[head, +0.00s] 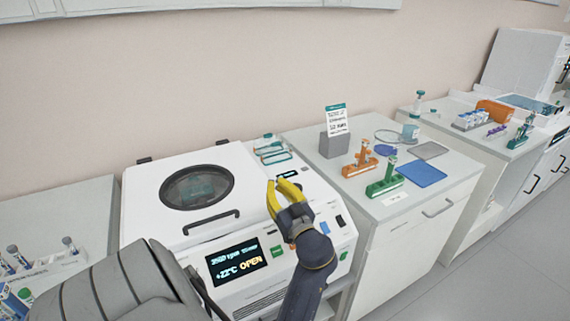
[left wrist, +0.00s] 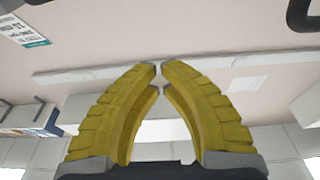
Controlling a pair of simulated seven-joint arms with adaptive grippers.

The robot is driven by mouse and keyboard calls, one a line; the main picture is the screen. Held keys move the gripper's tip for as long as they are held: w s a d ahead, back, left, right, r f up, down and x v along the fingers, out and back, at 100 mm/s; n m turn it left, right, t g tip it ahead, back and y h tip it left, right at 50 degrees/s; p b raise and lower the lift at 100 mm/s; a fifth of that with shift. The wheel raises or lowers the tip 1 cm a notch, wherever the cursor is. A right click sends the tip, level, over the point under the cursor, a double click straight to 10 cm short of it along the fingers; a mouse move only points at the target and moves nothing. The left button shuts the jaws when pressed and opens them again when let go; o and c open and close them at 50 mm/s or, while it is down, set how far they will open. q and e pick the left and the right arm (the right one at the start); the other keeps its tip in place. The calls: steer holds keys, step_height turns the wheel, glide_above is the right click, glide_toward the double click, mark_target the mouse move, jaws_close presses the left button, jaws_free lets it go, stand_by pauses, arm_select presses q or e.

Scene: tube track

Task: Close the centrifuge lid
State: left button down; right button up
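The white centrifuge (head: 290,260) stands on the bench in the head view. Its lid (head: 163,225) has a round dark window and a black handle (head: 211,221) near the front edge. The lid lies low over the body; I cannot tell whether it is fully seated. My left gripper (head: 274,181) has yellow fingers and shows just right of the lid, pointing up. In the left wrist view its fingertips (left wrist: 160,70) come together with nothing between them. My right gripper is not in view.
A tube rack (head: 45,265) stands on the left bench. On the right cabinet are a grey block with a sign (head: 334,144), an orange rack (head: 360,165), a green rack (head: 385,186) and a blue pad (head: 422,174). Small teal-edged items lie behind the gripper.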

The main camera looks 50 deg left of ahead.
arm_select(q)
steer(key=shift+f, duration=0.6)
steer(key=shift+r, duration=0.1)
